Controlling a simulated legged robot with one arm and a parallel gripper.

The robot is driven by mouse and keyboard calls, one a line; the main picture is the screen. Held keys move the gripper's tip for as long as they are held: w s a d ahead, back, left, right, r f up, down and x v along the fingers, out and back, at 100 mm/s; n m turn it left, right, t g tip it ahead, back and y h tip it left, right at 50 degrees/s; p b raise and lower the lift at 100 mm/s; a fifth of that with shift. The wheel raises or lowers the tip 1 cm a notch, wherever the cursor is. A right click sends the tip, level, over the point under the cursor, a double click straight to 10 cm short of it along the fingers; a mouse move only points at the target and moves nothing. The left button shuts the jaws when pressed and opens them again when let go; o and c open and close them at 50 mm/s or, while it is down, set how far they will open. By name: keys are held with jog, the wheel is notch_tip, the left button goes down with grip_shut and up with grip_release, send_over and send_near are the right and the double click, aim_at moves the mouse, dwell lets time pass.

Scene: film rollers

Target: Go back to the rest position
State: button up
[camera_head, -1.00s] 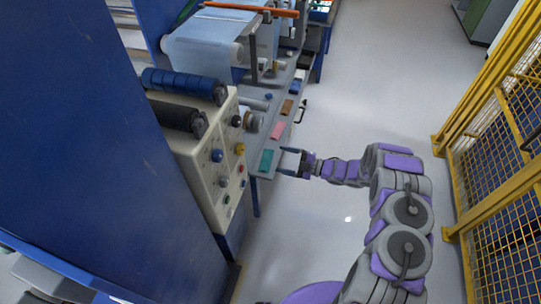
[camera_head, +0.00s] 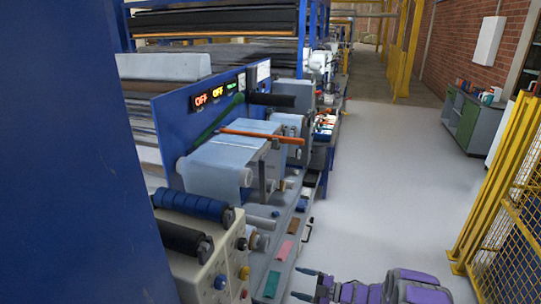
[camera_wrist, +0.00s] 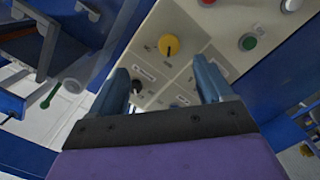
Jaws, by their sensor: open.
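My gripper (camera_head: 305,284) is at the bottom of the head view, with purple and grey arm links to its right. Its two blue fingers are apart with nothing between them, and they point left toward the machine's side ledge. The wrist view shows the same gripper (camera_wrist: 164,86) open in front of a cream control panel (camera_wrist: 190,30). A yellow knob (camera_wrist: 168,46) and a dark knob (camera_wrist: 137,87) show beyond the fingers. Most of the arm is cut off by the lower edge of the head view.
The film machine with its rollers (camera_head: 190,205) stands left of the arm, its cream panel (camera_head: 210,270) close by. A yellow mesh fence (camera_head: 500,190) stands on the right. The grey floor (camera_head: 390,170) between them is clear. A green-and-grey cabinet (camera_head: 472,122) stands farther back.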

jog(key=w+d+r+m+t+h, duration=0.4)
jog(key=w+d+r+m+h, duration=0.3)
jog(key=w+d+r+h, duration=0.4)
jog(key=s+d+r+m+g+h, duration=0.2)
jog(key=s+d+r+m+h, duration=0.55)
jog(key=s+r, duration=0.4)
jog(key=s+a+r+m+g+h, duration=0.1)
jog(key=s+r+m+g, duration=0.15)
jog(key=s, duration=0.55)
jog(key=s+a+r+m+g, duration=0.2)
jog(key=s+r+m, duration=0.1)
jog(key=s, duration=0.5)
jog(key=s+a+m+g+y, duration=0.1)
jog(key=s+a, duration=0.3)
jog(key=s, duration=0.6)
jog(key=s+a+m+g+y, duration=0.1)
jog(key=s+a+g, duration=0.2)
jog(key=s, duration=0.7)
jog(key=s+a+m+g+y, duration=0.1)
jog(key=s+a+g, duration=0.1)
jog(key=s+a, duration=0.5)
jog(key=s, duration=0.3)
jog(key=shift+y, duration=0.35)
jog(key=shift+w+r, duration=0.1)
jog(key=shift+c, duration=0.2)
